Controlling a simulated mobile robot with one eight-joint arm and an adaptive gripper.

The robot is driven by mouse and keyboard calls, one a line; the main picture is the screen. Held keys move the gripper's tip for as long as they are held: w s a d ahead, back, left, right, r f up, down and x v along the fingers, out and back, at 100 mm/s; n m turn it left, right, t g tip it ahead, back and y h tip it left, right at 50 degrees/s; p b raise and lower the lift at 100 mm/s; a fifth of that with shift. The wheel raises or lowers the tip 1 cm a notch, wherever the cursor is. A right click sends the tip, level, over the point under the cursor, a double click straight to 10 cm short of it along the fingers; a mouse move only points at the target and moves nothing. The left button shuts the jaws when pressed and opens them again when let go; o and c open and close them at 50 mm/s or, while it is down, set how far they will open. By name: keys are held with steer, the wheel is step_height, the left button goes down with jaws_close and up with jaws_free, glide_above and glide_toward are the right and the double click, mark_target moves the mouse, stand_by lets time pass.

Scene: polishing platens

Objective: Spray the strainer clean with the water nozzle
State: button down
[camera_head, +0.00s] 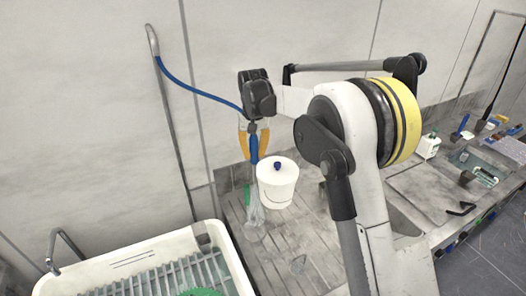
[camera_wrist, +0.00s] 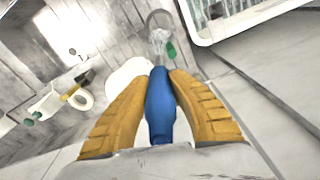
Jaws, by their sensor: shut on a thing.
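My gripper (camera_head: 253,138) has its two orange fingers shut on the blue water nozzle (camera_head: 254,151), which points down; it also shows between the fingers in the wrist view (camera_wrist: 160,105). A blue hose runs from its top up left to a wall pipe. A pale streak, which looks like water spray, runs down from the nozzle tip. The strainer (camera_head: 255,233) lies on the grooved drainboard below, partly hidden by the streak. Its round rim shows in the wrist view (camera_wrist: 152,17), with a green handle (camera_wrist: 171,50). I cannot tell if dirt is on it.
A white lidded bucket (camera_head: 277,186) with a blue knob stands close right of the nozzle. A white crate with a rack (camera_head: 232,262) is at the lower left, under a tap. Tools and a bottle (camera_head: 427,147) are on the counter at right.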

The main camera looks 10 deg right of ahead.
steer(key=s+a, duration=0.3)
steer(key=a, duration=0.8)
steer(key=s+a, duration=0.4)
steer(key=a, duration=0.6)
steer(key=shift+a+b, duration=0.35)
steer(key=shift+a, duration=0.05)
steer(key=shift+d+f, duration=0.1)
